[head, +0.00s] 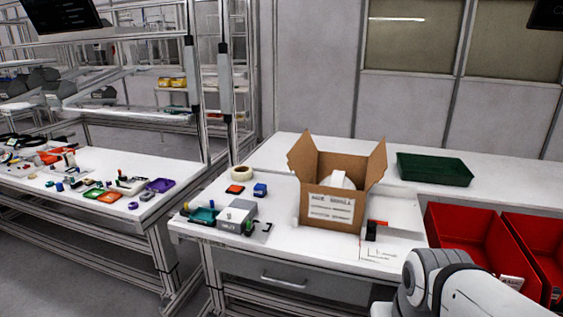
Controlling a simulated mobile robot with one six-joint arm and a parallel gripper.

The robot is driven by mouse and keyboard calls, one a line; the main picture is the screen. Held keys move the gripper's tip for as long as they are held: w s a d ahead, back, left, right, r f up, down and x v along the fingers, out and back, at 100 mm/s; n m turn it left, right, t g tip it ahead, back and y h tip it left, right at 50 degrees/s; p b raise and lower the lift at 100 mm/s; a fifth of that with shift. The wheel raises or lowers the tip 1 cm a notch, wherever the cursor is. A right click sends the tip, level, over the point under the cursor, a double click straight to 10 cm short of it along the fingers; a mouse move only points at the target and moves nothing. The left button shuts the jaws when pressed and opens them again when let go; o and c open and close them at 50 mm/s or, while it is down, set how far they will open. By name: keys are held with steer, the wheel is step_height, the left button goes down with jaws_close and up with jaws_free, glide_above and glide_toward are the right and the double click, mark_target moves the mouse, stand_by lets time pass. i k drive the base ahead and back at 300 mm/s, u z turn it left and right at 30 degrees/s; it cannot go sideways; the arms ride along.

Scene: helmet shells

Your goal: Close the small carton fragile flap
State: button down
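The small carton (323,222) is a brown cardboard box standing upright on the white table, with a printed label on its front. Its left flap (302,158) and right flap (377,160) stand up, open. A white object (341,180) shows inside the box opening. I cannot read which flap is marked fragile. A white part of my arm shows at the bottom right, well in front of the carton; my gripper itself is not in view.
A green tray (435,169) lies behind right, and red bins (464,238) stand at the right. A grey box (237,215), a tape roll (242,173) and small parts lie left of the carton.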

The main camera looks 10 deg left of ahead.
mark_target(300, 157)
steer(key=u, duration=0.15)
steer(key=i, duration=1.25)
steer(key=z, duration=0.4)
